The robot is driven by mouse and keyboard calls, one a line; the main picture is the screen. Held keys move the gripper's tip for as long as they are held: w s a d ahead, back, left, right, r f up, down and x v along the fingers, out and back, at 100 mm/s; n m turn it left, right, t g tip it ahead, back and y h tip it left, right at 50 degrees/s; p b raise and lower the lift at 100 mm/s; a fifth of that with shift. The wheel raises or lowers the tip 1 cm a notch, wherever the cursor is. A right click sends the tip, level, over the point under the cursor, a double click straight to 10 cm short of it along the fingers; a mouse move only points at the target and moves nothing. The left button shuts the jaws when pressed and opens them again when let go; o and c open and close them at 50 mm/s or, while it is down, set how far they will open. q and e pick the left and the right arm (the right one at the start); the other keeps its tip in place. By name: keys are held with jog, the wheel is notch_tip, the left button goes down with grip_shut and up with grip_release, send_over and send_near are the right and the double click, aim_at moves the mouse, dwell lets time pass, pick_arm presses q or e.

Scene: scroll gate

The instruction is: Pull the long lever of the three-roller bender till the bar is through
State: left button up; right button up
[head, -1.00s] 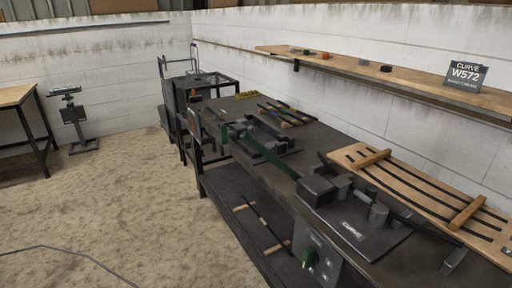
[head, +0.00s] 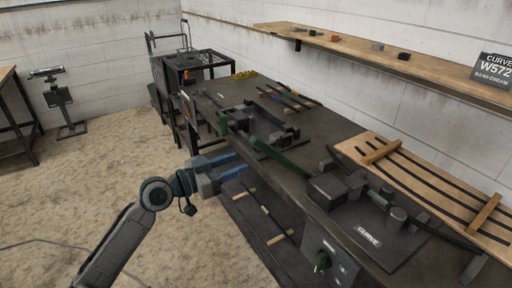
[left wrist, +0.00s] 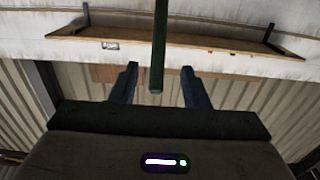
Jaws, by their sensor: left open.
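The three-roller bender stands on the bench, with a dark base plate (head: 372,240) marked CURVE and short upright rollers (head: 397,215). A dark curved bar (head: 428,208) runs by the rollers; its exact seat is unclear. A long green lever (head: 280,157) reaches from the bender toward the far left along the bench. My left gripper (head: 241,163) is open beside the bench's front edge, its blue fingers pointing right. In the left wrist view, a dark green bar (left wrist: 160,40) ends between the spread fingers, with gaps on both sides. My right gripper is not in view.
A second dark tool (head: 265,128) stands farther back on the bench. A slatted wooden rack (head: 385,152) holds dark bars at right. A lower shelf (head: 250,222) carries a rod and wood blocks. A control box with a green knob (head: 322,262) hangs in front.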

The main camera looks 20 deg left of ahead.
aim_at(267, 152)
pick_arm(q)
jog(key=p+x, duration=0.4)
jog(key=x, duration=0.5)
jog(key=shift+w+d+r, duration=0.1)
jog(key=shift+d, duration=0.1)
jog(key=shift+w+d, duration=0.2)
jog(key=shift+w, duration=0.05)
jog(key=shift+w+d, duration=0.25)
jog(key=shift+w, duration=0.05)
jog(key=shift+c, duration=0.2)
jog(key=c, duration=0.7)
grip_shut()
